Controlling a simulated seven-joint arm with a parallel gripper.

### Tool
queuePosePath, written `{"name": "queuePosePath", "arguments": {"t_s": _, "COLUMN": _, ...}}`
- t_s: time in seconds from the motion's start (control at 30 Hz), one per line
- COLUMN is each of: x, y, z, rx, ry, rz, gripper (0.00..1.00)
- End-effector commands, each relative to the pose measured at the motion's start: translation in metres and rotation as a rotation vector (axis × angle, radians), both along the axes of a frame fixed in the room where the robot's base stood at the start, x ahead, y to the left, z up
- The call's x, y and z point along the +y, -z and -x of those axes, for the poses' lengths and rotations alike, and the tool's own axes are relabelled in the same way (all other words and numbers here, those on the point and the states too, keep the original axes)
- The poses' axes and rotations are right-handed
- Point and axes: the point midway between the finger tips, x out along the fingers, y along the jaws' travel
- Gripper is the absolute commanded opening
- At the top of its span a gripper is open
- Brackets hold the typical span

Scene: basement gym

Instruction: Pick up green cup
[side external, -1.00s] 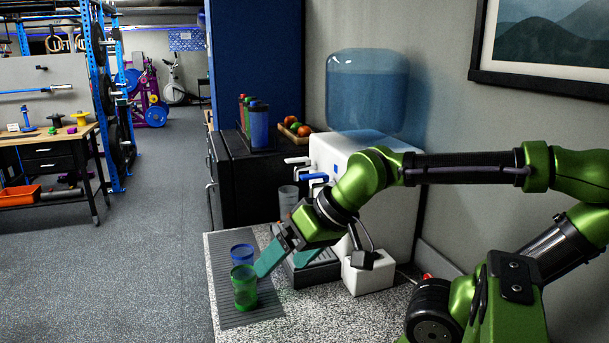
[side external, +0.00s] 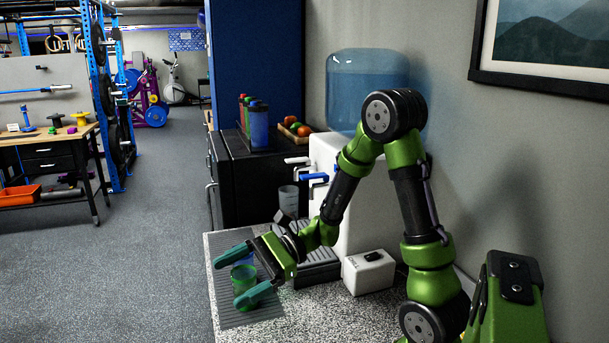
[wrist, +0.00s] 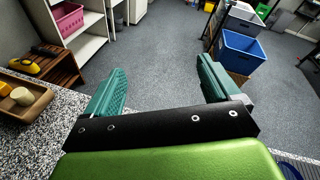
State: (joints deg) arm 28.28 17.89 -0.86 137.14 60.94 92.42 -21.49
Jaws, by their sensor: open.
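I cannot tell how high the fingers are above the cup.
The ribbed mat (side external: 240,318) lies on the speckled counter (side external: 300,307). A white box (side external: 369,273) and the water dispenser with its drip tray stand right of the mat. The counter's left edge drops to open floor.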

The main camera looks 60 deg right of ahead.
Motion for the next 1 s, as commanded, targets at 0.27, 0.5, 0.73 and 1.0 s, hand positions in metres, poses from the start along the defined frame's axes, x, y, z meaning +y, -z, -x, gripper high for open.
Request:
{"name": "queuePosePath", "arguments": {"t_s": 0.27, "x": -0.103, "y": 0.05, "z": -0.044, "rx": 0.058, "ry": 0.515, "rz": -0.357, "gripper": 0.89}}
{"name": "queuePosePath", "arguments": {"t_s": 0.5, "x": -0.125, "y": 0.073, "z": -0.046, "rx": 0.061, "ry": 0.616, "rz": -0.407, "gripper": 0.89}}
{"name": "queuePosePath", "arguments": {"t_s": 0.73, "x": -0.124, "y": 0.111, "z": -0.046, "rx": 0.061, "ry": 0.614, "rz": -0.406, "gripper": 0.89}}
{"name": "queuePosePath", "arguments": {"t_s": 1.0, "x": -0.123, "y": 0.131, "z": -0.048, "rx": 0.057, "ry": 0.608, "rz": -0.404, "gripper": 0.89}}
